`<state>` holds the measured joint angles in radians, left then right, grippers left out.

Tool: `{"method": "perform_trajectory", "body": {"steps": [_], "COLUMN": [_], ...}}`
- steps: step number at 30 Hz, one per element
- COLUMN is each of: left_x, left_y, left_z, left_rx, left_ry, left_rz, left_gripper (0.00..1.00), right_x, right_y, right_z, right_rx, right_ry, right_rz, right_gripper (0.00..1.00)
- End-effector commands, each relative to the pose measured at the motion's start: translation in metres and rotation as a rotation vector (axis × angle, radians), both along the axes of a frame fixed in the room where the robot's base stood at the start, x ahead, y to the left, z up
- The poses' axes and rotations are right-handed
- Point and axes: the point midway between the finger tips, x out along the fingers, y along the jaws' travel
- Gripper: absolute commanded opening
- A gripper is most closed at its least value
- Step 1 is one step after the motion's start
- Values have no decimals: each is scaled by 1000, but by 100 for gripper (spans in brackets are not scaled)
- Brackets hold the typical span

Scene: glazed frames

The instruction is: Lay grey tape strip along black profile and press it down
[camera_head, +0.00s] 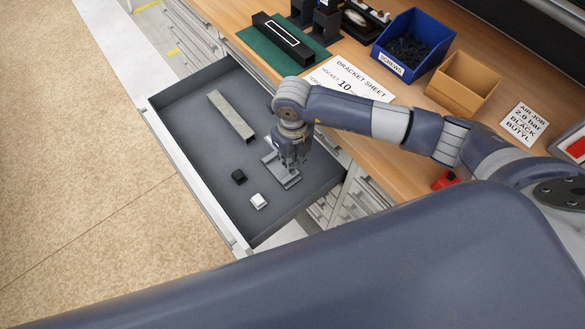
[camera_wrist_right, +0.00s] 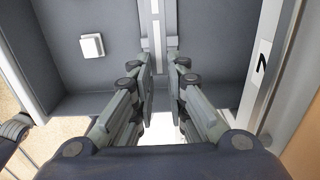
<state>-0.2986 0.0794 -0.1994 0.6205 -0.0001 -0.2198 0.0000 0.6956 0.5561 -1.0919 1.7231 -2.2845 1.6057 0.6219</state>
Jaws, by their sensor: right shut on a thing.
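The black profile (camera_head: 283,38) lies on a green mat (camera_head: 262,50) on the bench and bears a white rectangular outline on its top. My right gripper (camera_head: 290,166) is down inside the open drawer, shut on a flat grey piece (camera_head: 284,182) with a crosspiece. The grey piece also shows beyond the fingers in the right wrist view (camera_wrist_right: 158,22); the gripper (camera_wrist_right: 165,72) hides part of it. I cannot tell whether this piece is the tape strip.
The drawer (camera_head: 165,124) also holds a long grey bar (camera_head: 231,117), a small black block (camera_head: 238,177) and a white block (camera_head: 258,201). A blue screw bin (camera_head: 392,60), an orange bin (camera_head: 462,82) and a bracket sheet (camera_head: 350,80) are on the bench.

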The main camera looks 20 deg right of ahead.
Motion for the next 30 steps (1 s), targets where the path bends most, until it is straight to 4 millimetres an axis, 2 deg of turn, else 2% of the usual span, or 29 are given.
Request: {"method": "perform_trajectory", "body": {"steps": [7, 30], "left_x": [-1, -2], "left_y": [0, 0], "left_z": [1, 21], "left_rx": [0, 1], "left_ry": [2, 3], "left_rz": [0, -1], "left_gripper": [32, 32], "right_x": [0, 0], "right_y": [-1, 0], "right_z": [23, 54], "right_rx": [-1, -1], "right_ry": [0, 0], "right_rz": [-1, -1], "right_gripper": [7, 7]}}
